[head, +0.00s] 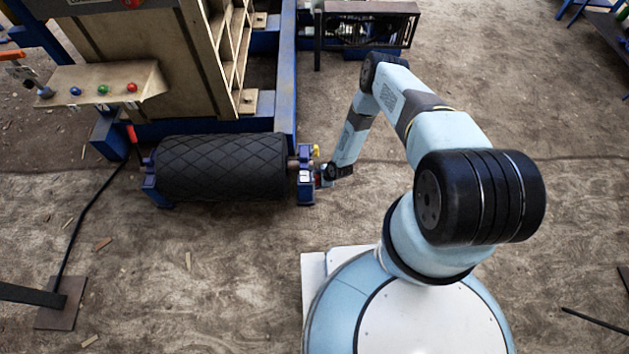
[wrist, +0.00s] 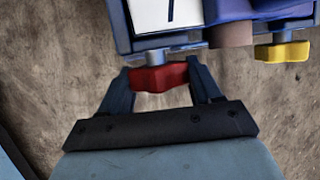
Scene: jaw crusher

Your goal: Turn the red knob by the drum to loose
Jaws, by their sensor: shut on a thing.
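The red knob (wrist: 159,77) shows in the wrist view, on a short grey stem under the edge of a blue bracket (wrist: 123,32). My gripper (wrist: 159,80) has one finger at each end of the knob and is shut on it. In the head view my gripper (head: 326,175) is at the right end of the black ribbed drum (head: 222,167), and the knob is mostly hidden there. A white plate (wrist: 165,14) with a dark line sits on the bracket above the knob. Its markings are cut off by the picture edge.
A yellow knob (wrist: 283,51) sits right of the red one, and also shows in the head view (head: 316,151). A wooden panel (head: 105,88) with coloured buttons stands at the left. Blue frame beams (head: 287,75) rise behind the drum.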

